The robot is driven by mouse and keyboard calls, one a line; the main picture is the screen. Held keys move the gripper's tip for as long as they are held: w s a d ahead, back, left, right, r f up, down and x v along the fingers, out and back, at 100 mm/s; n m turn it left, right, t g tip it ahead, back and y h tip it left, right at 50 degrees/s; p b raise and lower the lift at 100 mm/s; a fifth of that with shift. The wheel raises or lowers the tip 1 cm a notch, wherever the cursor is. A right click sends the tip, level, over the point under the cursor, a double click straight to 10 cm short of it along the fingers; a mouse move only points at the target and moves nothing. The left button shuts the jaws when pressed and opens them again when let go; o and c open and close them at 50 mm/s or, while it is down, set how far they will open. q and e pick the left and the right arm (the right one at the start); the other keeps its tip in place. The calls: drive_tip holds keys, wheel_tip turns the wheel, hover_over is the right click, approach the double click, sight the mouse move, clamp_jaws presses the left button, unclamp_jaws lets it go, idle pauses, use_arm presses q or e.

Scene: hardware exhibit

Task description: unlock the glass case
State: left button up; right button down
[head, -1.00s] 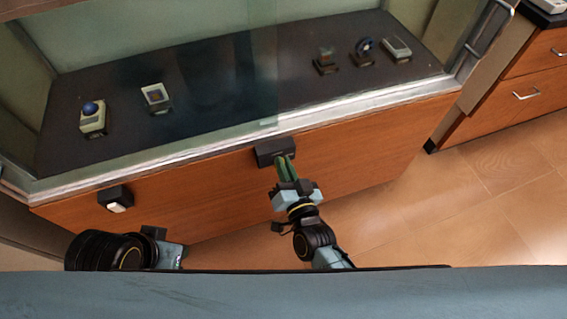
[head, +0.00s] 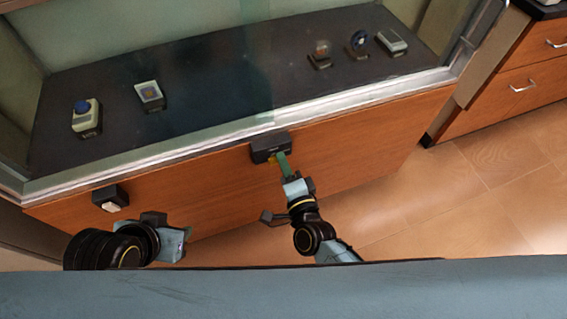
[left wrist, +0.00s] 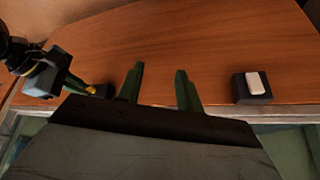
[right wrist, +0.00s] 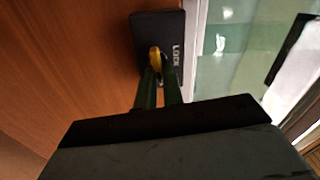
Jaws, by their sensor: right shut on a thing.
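The glass case (head: 255,112) has a wooden front. A dark lock box (head: 269,146), marked LOCK in the right wrist view (right wrist: 177,55), is mounted on that front below the glass. My right gripper (right wrist: 159,72) is shut on a small yellow key-like piece (right wrist: 154,57) at the face of the lock box. The yellow piece also shows in the head view (head: 272,160); how far it sits in the lock is hidden. My left gripper (left wrist: 158,75) is open and empty, facing the wooden front, between the lock box and a dark box with a white button (left wrist: 254,84).
Inside the case, several small exhibits stand on a dark shelf, among them one with a blue knob (head: 82,107). Wooden drawers (head: 525,80) stand at the right. The tiled floor (head: 470,190) at the right is clear.

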use_arm(q)
drive_tip(key=shift+w+d+r+t, duration=0.25)
drive_tip(key=shift+w+t, duration=0.15)
drive_tip(key=shift+w, duration=0.2)
drive_tip(key=shift+w+d+r+t, duration=0.2)
drive_tip(key=shift+w+t, duration=0.2)
drive_tip(key=shift+w, duration=0.15)
use_arm(e)
drive_tip(key=shift+f+m, duration=0.2)
drive_tip(key=shift+m, duration=0.7)
drive_tip(key=c, duration=1.5)
unclamp_jaws()
drive_tip(key=shift+r, duration=0.1)
drive_tip(key=shift+s, duration=0.15)
